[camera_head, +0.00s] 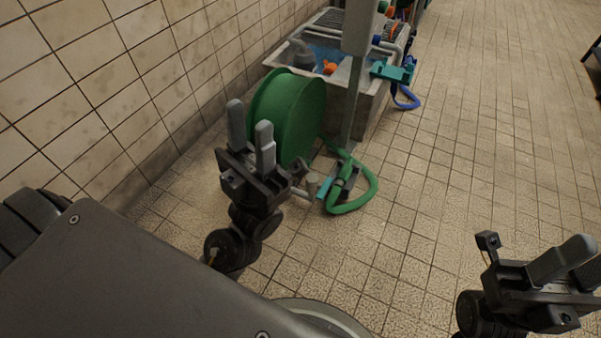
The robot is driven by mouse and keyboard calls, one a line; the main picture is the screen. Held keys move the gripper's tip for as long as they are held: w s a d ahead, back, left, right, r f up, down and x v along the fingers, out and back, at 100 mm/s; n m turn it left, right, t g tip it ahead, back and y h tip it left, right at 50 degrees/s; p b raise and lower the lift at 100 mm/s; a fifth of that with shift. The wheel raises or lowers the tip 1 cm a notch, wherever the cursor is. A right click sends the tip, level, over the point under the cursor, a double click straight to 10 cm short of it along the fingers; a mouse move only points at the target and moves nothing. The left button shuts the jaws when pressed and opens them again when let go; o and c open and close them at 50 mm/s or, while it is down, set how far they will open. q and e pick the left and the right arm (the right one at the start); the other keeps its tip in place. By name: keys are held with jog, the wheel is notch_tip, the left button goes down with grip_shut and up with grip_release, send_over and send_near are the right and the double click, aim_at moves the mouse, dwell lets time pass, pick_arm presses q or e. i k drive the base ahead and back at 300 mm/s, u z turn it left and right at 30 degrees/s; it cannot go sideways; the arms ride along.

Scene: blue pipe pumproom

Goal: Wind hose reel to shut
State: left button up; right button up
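The green hose reel (297,112) stands upright near the tiled wall, left of the middle. Green hose (371,190) lies in a loop on the floor to its right. A small grey knob-like part (312,181) shows below the reel, possibly its crank handle; how it joins the reel is hidden. My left gripper (251,137) points up in front of the reel, with a gap between its fingers and nothing in it. It covers the reel's lower left part, and I cannot tell whether it touches. My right gripper (575,267) is at the lower right, apart from the reel, empty and seemingly open.
A grey post (353,85) rises right of the reel. Behind it is a trough (374,103) with blue and orange parts inside. A teal fitting (393,72) and blue hose (407,98) hang at its right.

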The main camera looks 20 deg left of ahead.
aim_at(295, 105)
jog(key=z, duration=0.65)
jog(key=i, duration=4.2)
jog(key=u, duration=3.55)
